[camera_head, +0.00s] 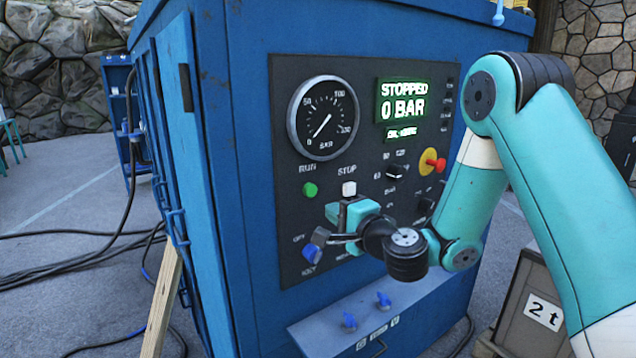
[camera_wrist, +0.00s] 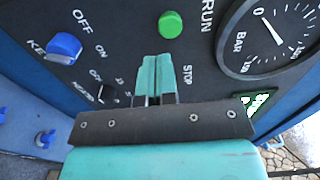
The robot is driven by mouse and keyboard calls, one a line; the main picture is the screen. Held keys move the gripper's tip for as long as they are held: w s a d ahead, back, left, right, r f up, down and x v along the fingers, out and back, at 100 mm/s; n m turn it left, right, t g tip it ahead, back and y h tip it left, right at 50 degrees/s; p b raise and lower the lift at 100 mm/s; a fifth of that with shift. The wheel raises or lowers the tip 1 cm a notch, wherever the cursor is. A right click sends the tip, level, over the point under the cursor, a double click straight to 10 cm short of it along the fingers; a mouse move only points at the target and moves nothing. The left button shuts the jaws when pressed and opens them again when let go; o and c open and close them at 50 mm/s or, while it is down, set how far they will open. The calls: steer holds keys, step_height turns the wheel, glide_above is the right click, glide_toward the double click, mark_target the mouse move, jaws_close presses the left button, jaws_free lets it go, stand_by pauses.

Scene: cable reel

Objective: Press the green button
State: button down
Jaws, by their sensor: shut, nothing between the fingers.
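The green button (camera_head: 310,189) sits on the dark control panel (camera_head: 290,120) under the label RUN. It also shows in the wrist view (camera_wrist: 171,24), just beyond my fingertips. My gripper (camera_head: 333,213) is shut and empty, with its teal fingers together in the wrist view (camera_wrist: 157,60). In the head view the fingertips are a little below and right of the green button. I see a gap between fingers and button in both views. I cannot tell whether the fingertips touch the panel.
A white STOP button (camera_head: 349,188) is right of the green one. A blue key knob (camera_head: 312,252) is below. A pressure gauge (camera_head: 323,117) is above, reading near 0. The display (camera_head: 403,102) reads STOPPED, 0 BAR. A red emergency button (camera_head: 432,161) is farther right.

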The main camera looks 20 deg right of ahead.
mark_target(312, 194)
steer(key=p+x, duration=0.4)
steer(key=x, duration=0.1)
steer(key=shift+s+r+p, duration=0.1)
steer(key=shift+r+p, duration=0.2)
steer(key=shift+w+a+f+p, duration=0.1)
steer(key=shift+w+f+p, duration=0.05)
steer(key=shift+w+p, duration=0.2)
steer(key=shift+w+a+f+p, duration=0.15)
steer(key=shift+w+p, duration=0.05)
steer(key=shift+w, duration=0.2)
steer(key=shift+w+a+r+p, duration=0.2)
steer(key=shift+w+r+p, duration=0.2)
steer(key=shift+w+p, duration=0.5)
steer(key=shift+s, duration=0.25)
steer(key=shift+f, duration=0.1)
